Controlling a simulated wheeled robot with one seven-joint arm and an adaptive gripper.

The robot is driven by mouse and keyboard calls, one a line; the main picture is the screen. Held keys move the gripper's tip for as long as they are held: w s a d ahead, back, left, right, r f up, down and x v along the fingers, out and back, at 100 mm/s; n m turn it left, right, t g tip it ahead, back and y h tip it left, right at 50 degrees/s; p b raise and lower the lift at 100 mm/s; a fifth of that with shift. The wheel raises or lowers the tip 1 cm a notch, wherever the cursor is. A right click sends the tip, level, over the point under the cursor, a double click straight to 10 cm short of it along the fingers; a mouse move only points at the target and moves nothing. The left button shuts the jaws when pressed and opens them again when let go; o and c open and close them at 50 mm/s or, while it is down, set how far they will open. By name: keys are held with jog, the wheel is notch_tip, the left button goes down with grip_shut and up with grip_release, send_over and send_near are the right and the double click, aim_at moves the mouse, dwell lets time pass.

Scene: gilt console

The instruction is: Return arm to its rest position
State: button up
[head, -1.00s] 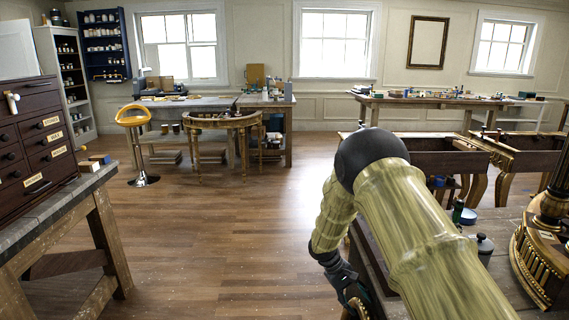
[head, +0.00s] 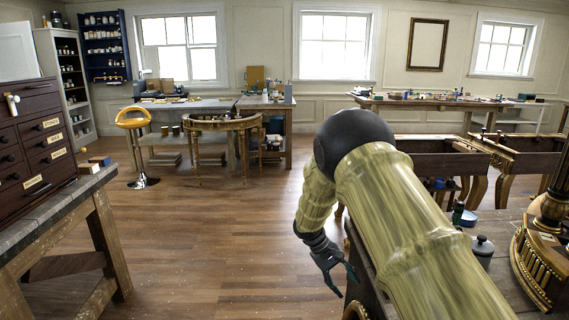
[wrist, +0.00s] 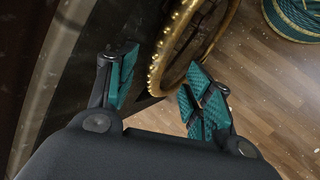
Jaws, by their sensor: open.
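My gripper (head: 340,278) hangs low at the end of my bent arm in the head view, over the floor and just left of the workbench at the right. In the wrist view my gripper (wrist: 160,95) has its teal-padded fingers spread apart, with nothing between them. Beyond the fingers, a curved gold beaded rim (wrist: 165,62) shows close by. Whether the fingers touch it I cannot tell.
A workbench with a dark jar (head: 483,248) and a gilt ornate base (head: 535,265) stands at the right. A drawer chest (head: 35,140) sits on a bench at the left. The wooden floor (head: 220,240) between is clear. A round green-and-gold piece (wrist: 295,15) is at the wrist view's upper right.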

aim_at(359, 305)
jog(key=x, duration=0.9)
jog(key=shift+s, duration=0.1)
jog(key=shift+a+r, duration=0.1)
jog(key=shift+r, duration=0.15)
jog(key=a, duration=0.8)
jog(key=shift+a+r+p, duration=0.15)
jog(key=shift+r+p, duration=0.25)
jog(key=shift+r, duration=0.1)
jog(key=shift+s, duration=0.15)
